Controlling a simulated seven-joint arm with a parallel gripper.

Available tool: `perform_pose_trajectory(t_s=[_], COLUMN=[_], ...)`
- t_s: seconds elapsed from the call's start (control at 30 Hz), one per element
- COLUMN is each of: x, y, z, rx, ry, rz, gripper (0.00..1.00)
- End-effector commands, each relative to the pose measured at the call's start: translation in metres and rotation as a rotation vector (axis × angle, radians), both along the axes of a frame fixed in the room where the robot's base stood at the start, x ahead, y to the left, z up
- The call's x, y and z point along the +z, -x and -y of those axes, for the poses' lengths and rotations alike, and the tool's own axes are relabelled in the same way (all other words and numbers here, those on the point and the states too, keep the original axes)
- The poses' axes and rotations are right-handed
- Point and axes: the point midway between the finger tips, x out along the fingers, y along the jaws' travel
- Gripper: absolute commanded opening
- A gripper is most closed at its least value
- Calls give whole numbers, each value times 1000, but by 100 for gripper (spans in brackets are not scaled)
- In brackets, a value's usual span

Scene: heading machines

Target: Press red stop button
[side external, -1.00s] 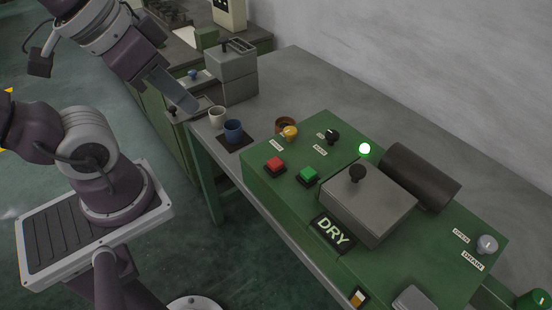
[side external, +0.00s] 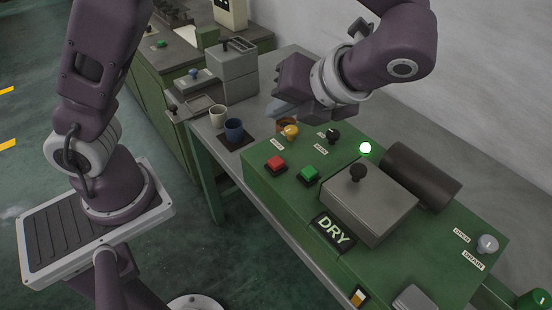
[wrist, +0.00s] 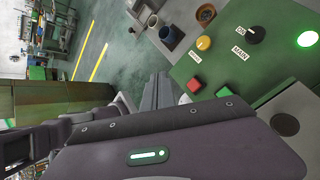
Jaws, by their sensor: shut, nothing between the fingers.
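The red button (side external: 276,164) sits on a dark base at the near left corner of the green machine panel (side external: 262,183). It also shows in the wrist view (wrist: 195,86), just right of my fingers. My gripper (side external: 272,110) is shut and empty. In the side view it is raised over the back left of the panel, near the yellow knob, with its fingers pointing left. It appears apart from the red button. In the wrist view my gripper (wrist: 160,88) hides part of the panel's edge.
A green button (side external: 309,174) is right of the red one. A yellow knob (side external: 291,132), a black knob (side external: 332,136) and a lit green lamp (side external: 365,149) stand behind. A grey lidded box (side external: 365,205) rises to the right. Cups (side external: 233,129) stand left of the panel.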

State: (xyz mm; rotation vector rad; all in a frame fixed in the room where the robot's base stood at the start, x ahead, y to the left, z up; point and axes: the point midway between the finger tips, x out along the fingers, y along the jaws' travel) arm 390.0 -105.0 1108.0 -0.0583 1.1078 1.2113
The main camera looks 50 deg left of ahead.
Motion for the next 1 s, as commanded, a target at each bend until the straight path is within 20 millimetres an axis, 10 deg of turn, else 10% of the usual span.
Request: perform_pose_trajectory(t_s=[0.43,1.0], x=[-8,-82], y=[-1,-1], z=[1,1], rx=[-11,-9], ry=[-8,-5], rz=[-14,-11], gripper=[0,0])
